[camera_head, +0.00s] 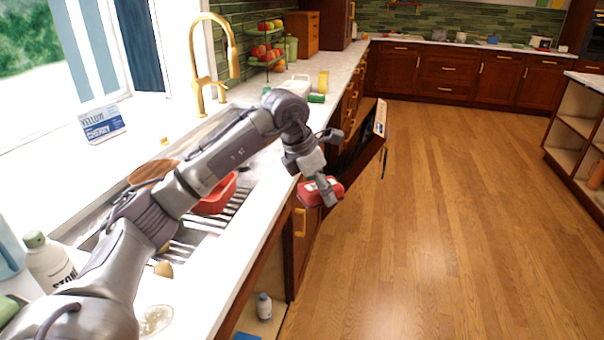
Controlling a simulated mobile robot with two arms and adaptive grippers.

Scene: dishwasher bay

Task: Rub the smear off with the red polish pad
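The red polish pad (313,195) is a red block with a pale patch on its top. My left gripper (325,190) comes in from the left over the counter and appears shut on the pad. It holds the pad just past the counter's front edge, beside the open dishwasher door (365,149). A pale, roundish mark (155,320) lies on the counter at the bottom left. I cannot tell whether it is the smear. My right gripper is not in view.
The sink holds a red tub (216,196) and a rack, partly hidden by my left arm. A gold faucet (198,62), bottles (48,262) and a fruit stand (266,42) stand on the counter (251,222). A small bottle (264,306) stands in an open lower cabinet. The wooden floor at right is clear.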

